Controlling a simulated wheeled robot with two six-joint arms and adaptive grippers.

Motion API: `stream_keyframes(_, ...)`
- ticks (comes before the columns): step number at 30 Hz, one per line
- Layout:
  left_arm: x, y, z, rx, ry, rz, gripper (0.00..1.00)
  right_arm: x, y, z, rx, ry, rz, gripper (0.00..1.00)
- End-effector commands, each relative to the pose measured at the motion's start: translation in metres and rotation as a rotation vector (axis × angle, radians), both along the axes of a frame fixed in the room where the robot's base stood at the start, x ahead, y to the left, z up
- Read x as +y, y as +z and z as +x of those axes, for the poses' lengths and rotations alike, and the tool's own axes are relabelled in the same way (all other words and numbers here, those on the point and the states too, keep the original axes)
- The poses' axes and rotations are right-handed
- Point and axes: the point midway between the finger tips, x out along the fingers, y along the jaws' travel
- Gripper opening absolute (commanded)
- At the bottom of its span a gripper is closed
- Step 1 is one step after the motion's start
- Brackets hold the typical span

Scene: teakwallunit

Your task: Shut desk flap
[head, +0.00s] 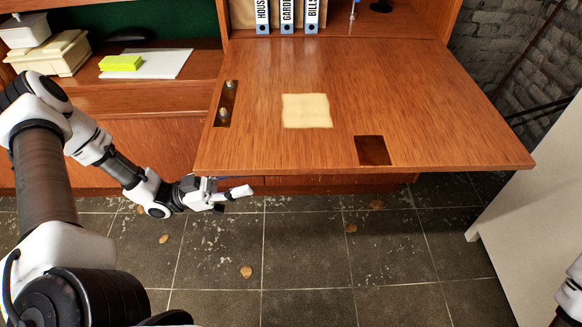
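The desk flap (420,95) is a brown wooden panel lying open and roughly level. It reaches out from the wall unit over the floor. My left gripper (236,193) is near the flap's front left corner, just in front of and seemingly below its front edge, fingers pointing right. I see nothing held in it. Its finger gap is too small to judge, and I cannot tell whether it touches the flap. Only a bit of my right arm shows at the lower right edge; its gripper is out of view.
On the flap lie a cream square (307,111), a dark brown square (372,150) and a dark strip with two small knobs (226,104). Several binders (285,16) stand behind it. Left are a yellow block (121,63) and cream box (52,54). A white panel (530,215) stands right.

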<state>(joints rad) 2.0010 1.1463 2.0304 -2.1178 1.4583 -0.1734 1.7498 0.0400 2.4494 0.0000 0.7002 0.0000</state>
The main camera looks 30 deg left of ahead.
Motion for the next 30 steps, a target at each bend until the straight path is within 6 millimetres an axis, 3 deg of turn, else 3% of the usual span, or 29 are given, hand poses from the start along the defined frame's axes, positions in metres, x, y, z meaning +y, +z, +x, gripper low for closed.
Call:
stream_keyframes(1, 0.003, -0.007, -0.005, -0.025, -0.007, -0.004, 0.35, 0.000, -0.009, 0.000, 0.000, 0.000, 0.000, 0.40)
stream_keyframes(5, 0.001, -0.003, -0.008, -0.051, -0.020, -0.007, 0.35, 0.000, -0.010, 0.000, 0.000, 0.000, 0.000, 0.40)
stream_keyframes(18, -0.057, 0.022, 0.022, -0.047, -0.022, -0.007, 0.35, 0.000, -0.038, 0.000, 0.001, 0.000, 0.000, 0.40)
stream_keyframes(26, -0.060, 0.026, 0.024, -0.047, -0.019, -0.006, 0.35, 0.000, -0.037, 0.000, 0.001, 0.000, 0.000, 0.40)
stream_keyframes(29, -0.060, 0.026, 0.024, -0.047, -0.019, -0.006, 0.03, 0.000, -0.037, 0.000, 0.001, 0.000, 0.000, 0.40)
stream_keyframes(30, -0.060, 0.026, 0.024, -0.047, -0.019, -0.006, 0.00, 0.000, -0.037, 0.000, 0.001, 0.000, 0.000, 0.40)
